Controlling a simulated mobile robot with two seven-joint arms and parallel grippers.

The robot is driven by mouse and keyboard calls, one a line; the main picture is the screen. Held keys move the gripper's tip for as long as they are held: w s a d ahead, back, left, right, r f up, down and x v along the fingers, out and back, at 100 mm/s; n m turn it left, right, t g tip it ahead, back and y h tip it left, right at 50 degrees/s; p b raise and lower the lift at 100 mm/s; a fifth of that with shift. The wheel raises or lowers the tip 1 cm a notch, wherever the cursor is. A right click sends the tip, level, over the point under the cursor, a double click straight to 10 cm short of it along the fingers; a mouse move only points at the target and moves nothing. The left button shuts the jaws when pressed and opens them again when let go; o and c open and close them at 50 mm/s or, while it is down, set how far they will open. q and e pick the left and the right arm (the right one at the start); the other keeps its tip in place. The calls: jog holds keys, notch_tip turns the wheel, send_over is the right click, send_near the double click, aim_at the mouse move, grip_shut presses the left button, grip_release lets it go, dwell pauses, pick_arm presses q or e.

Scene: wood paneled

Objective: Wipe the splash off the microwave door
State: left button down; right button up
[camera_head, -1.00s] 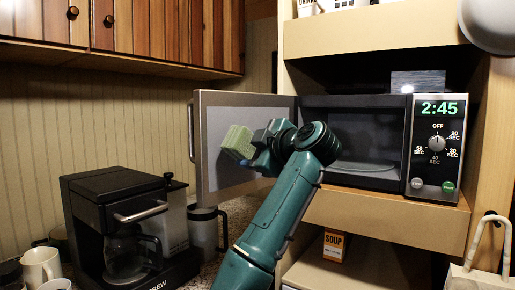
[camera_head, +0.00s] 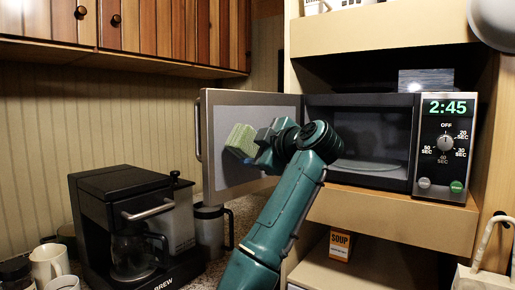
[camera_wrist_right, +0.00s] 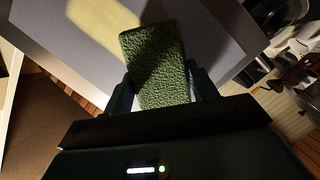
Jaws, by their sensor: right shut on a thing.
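The microwave (camera_head: 368,195) stands in a shelf bay with its door (camera_head: 221,171) swung open to the left. The door's inner face is a grey panel with a light frame. My right gripper (camera_head: 256,147) is shut on a green sponge (camera_head: 240,138), held at the door's inner panel. In the right wrist view the sponge (camera_wrist_right: 157,68) sits between the fingers, in front of the grey panel, with a pale yellowish lit patch on the panel. I cannot tell whether that patch is a splash or light, or whether the sponge touches the panel. My left gripper is not in view.
A black coffee maker (camera_head: 115,190) and a steel jug (camera_head: 209,230) stand below the door on the counter. White mugs (camera_head: 48,262) are at the lower left. A soup box (camera_head: 340,246) is on the shelf under the microwave.

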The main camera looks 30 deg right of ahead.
jog(key=shift+w+a, duration=0.2)
jog(key=shift+w, duration=0.65)
jog(key=shift+d, duration=0.1)
jog(key=shift+w+d+p, duration=0.2)
jog(key=shift+d, duration=0.7)
jog(key=shift+w+d+p, duration=0.15)
jog(key=shift+w+d, duration=0.05)
jog(key=shift+d, duration=0.65)
jog(key=shift+w+d+p, duration=1.05)
jog(key=shift+w+d, duration=0.25)
jog(key=shift+d, duration=4.25)
jog(key=shift+s+a+f+b, duration=0.1)
jog(key=shift+s+a+b, duration=0.35)
jog(key=shift+a, duration=1.15)
jog(key=shift+s+a+r+b, duration=0.1)
jog(key=shift+s+a+b, duration=0.3)
jog(key=shift+a, duration=1.15)
jog(key=shift+s+a+f+b, duration=0.15)
jog(key=shift+a+b, duration=0.45)
jog(key=shift+a, duration=1)
jog(key=shift+s+a, duration=0.2)
jog(key=shift+a, duration=0.7)
jog(key=shift+s+a, duration=0.25)
jog(key=shift+a, duration=0.7)
jog(key=shift+s+a, duration=0.2)
jog(key=shift+a, duration=0.7)
